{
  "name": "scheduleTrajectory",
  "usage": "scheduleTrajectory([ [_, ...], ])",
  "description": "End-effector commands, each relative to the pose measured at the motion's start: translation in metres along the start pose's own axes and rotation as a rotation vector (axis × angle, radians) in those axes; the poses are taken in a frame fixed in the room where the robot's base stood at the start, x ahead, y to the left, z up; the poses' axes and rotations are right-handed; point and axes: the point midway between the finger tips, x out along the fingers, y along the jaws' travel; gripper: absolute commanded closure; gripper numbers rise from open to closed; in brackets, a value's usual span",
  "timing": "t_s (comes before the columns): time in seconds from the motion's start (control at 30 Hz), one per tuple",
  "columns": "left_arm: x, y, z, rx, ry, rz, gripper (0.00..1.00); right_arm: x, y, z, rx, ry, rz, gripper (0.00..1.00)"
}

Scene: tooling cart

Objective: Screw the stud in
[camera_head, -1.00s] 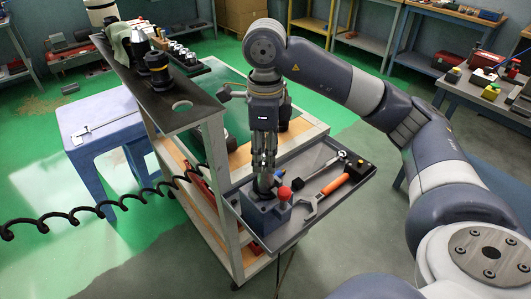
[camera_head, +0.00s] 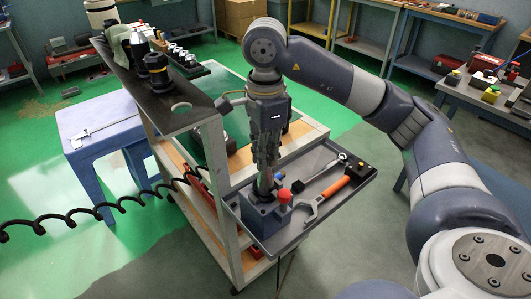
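A blue fixture block (camera_head: 259,219) with a red knob (camera_head: 284,195) sits on the grey tray at the front of the cart. A dark upright holder (camera_head: 264,186) stands in the block. My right gripper (camera_head: 265,167) points down directly above the holder, with its fingertips close to or touching its top. The fingers look close together, but the gap between them is not clear. The stud cannot be made out; the fingers cover the spot at the top of the holder. My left gripper is not in view.
A dark shelf (camera_head: 186,103) with tool holders stands at left. A blue stool (camera_head: 100,115) bears a caliper. A black coiled hose (camera_head: 100,209) crosses the left side.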

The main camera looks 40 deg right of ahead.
Motion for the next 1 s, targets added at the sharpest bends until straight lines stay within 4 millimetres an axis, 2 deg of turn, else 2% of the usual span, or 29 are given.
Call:
scheduleTrajectory([
  [0.2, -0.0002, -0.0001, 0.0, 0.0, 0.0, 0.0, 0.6, 0.0018, 0.0013, 0.0002, 0.043, 0.002, 0.006, 1.0],
  [0.5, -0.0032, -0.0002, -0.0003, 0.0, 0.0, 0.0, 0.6, 0.0026, 0.0018, 0.0004, 0.419, 0.002, 0.009, 1.0],
  [0.6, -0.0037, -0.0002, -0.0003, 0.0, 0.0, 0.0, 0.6, 0.0029, 0.0018, 0.0004, 0.496, 0.002, 0.009, 1.0],
  [1.0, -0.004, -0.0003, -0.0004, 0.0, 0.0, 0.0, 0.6, 0.0035, 0.0022, 0.0005, 0.546, 0.003, 0.011, 1.0],
])
